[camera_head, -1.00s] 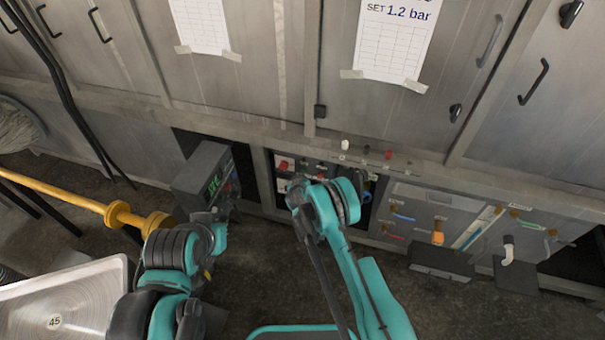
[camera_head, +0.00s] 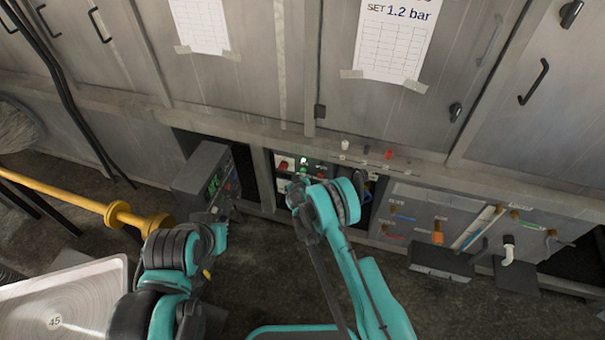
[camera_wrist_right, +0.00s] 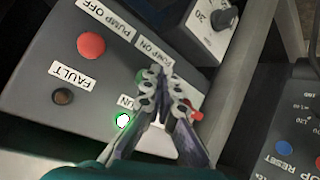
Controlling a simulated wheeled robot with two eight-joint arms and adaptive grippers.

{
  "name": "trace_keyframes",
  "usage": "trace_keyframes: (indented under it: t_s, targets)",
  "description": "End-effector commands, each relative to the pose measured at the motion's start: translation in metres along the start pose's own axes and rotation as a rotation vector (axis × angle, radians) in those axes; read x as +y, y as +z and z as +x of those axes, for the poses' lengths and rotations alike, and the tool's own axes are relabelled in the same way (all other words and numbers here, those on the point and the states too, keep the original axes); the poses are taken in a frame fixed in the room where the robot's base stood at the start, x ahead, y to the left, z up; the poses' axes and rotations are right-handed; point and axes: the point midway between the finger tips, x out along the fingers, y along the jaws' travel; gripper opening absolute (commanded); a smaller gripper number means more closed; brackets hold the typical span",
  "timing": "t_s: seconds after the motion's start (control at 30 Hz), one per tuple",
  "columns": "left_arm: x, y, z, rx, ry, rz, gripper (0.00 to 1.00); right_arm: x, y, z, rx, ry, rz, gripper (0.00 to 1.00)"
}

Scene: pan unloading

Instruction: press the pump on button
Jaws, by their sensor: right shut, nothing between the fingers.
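The pump panel (camera_wrist_right: 45,85) fills much of the right wrist view. It has a red button (camera_wrist_right: 91,45) by the PUMP OFF label, a PUMP ON label (camera_wrist_right: 152,50), a dark FAULT lamp (camera_wrist_right: 63,97) and a brightly lit green lamp (camera_wrist_right: 123,120) by a partly hidden label ending in "UN". The green pump on button (camera_wrist_right: 140,76) is mostly hidden behind my right gripper (camera_wrist_right: 160,68), which is shut and empty with its tips at the button; contact cannot be made out. In the head view my right gripper (camera_head: 302,183) is before the panel. My left gripper (camera_head: 220,226) is low by the grey display box.
A grey box with a green display (camera_head: 200,172) stands at the left of the panel opening. A valve panel (camera_head: 420,205) is on the right, a yellow bar (camera_head: 60,192) at left.

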Motion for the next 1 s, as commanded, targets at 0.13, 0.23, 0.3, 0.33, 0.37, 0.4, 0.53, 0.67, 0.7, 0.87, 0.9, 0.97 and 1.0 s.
trace_keyframes:
  t_s: [0.13,0.23,0.3,0.33,0.37,0.4,0.53,0.67,0.7,0.87,0.9,0.97,1.0]
  targets:
    - [0.000,0.000,0.000,0.000,0.000,0.000,0.00,-0.004,0.003,-0.007,0.000,0.000,-0.002,0.00]
    - [0.000,0.000,0.000,0.000,0.000,0.000,0.00,-0.005,0.005,-0.010,0.000,0.000,-0.001,0.00]
    - [0.000,0.000,0.000,0.000,0.000,0.000,0.00,-0.005,0.006,-0.011,0.000,0.000,-0.001,0.00]
    - [0.000,0.000,0.000,0.000,0.000,0.000,0.00,-0.005,0.006,-0.011,0.000,0.000,-0.001,0.00]
    - [0.000,0.000,0.000,0.000,0.000,0.000,0.00,-0.005,0.006,-0.011,0.000,0.000,-0.001,0.00]
    - [0.000,0.000,0.000,0.000,0.000,0.000,0.00,-0.005,0.006,-0.011,0.000,0.000,-0.001,0.00]
    - [0.000,0.000,0.000,0.000,0.000,0.000,0.00,-0.006,0.006,-0.011,0.000,0.000,-0.001,0.00]
    - [0.000,0.000,0.000,0.000,0.000,0.000,0.00,-0.009,0.009,-0.016,0.000,-0.001,0.000,0.00]
    - [0.000,0.000,0.000,0.000,0.000,0.000,0.00,-0.011,0.010,-0.020,0.000,-0.001,0.000,0.00]
    - [0.000,0.000,0.000,0.000,0.000,0.000,0.00,-0.018,0.017,-0.033,0.000,-0.001,-0.002,0.00]
    - [0.000,0.000,0.000,0.000,0.000,0.000,0.00,-0.020,0.019,-0.036,0.000,-0.001,-0.001,0.00]
    - [0.000,0.000,0.000,0.000,0.000,0.000,0.00,-0.022,0.022,-0.041,-0.001,-0.001,0.000,0.00]
    - [0.000,0.000,0.000,0.000,0.000,0.000,0.00,-0.024,0.023,-0.043,-0.001,-0.001,-0.001,0.00]
